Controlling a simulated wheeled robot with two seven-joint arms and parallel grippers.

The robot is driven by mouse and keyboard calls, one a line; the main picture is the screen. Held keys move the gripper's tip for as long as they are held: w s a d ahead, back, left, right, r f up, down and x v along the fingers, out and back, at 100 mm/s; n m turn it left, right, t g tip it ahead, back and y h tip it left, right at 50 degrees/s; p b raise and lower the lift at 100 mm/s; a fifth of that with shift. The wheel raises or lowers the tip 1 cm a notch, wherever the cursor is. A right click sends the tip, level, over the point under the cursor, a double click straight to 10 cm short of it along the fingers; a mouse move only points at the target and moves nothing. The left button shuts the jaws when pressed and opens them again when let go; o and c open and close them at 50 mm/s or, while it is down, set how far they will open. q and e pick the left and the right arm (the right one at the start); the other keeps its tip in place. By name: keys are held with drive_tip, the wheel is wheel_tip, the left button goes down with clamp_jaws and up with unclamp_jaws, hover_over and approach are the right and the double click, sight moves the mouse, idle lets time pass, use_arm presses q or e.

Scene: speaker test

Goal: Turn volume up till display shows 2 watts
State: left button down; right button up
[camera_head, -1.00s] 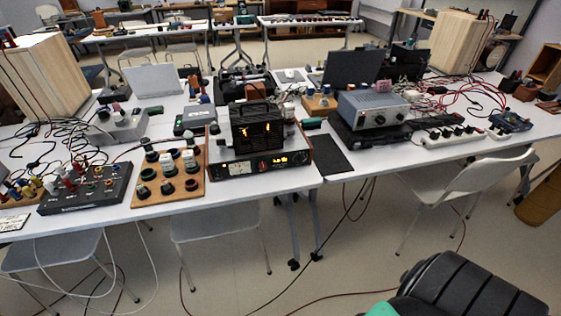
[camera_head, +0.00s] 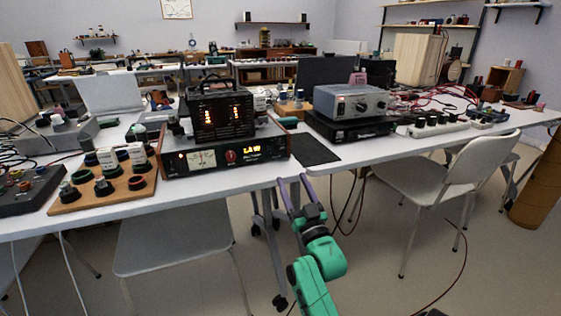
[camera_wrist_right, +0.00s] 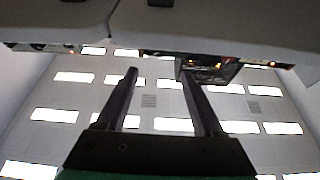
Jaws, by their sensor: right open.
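A black amplifier with wooden sides (camera_head: 270,158) stands at the front edge of the white table. Its front panel carries a pale meter (camera_head: 202,159), a red knob (camera_head: 230,157) and a lit yellow display (camera_head: 252,151), whose characters are too small to read. A black unit with glowing orange tubes (camera_head: 222,117) sits on top. My right gripper (camera_head: 292,182) is open and empty, in front of the table edge, below and right of the knob and apart from it. Its two fingers also show spread in the right wrist view (camera_wrist_right: 158,72). My left gripper is not in view.
A wooden board with several knobs (camera_head: 120,187) lies left of the amplifier. A black mat (camera_head: 316,150) and a grey unit (camera_head: 350,101) on a black box are to the right. Chairs (camera_head: 175,240) (camera_head: 440,170) stand before the tables. The floor between them is mostly open.

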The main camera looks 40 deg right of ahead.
sight(279, 150)
drive_tip(key=x, duration=1)
drive_tip(key=shift+w+f+b, duration=0.1)
drive_tip(key=shift+w+b, duration=0.05)
drive_tip(key=shift+b, duration=0.15)
drive_tip(key=shift+w+d, duration=0.1)
drive_tip(key=shift+w, duration=0.25)
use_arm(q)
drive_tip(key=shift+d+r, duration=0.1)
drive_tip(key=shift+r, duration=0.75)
use_arm(e)
drive_tip(key=shift+c, duration=0.3)
clamp_jaws()
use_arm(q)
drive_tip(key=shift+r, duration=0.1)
use_arm(e)
drive_tip(key=shift+r, duration=0.2)
drive_tip(key=m+h+p, duration=0.1)
drive_tip(key=m+p, duration=0.1)
drive_tip(key=p, duration=0.1)
drive_tip(key=shift+g, duration=0.3)
drive_tip(key=shift+f, duration=0.1)
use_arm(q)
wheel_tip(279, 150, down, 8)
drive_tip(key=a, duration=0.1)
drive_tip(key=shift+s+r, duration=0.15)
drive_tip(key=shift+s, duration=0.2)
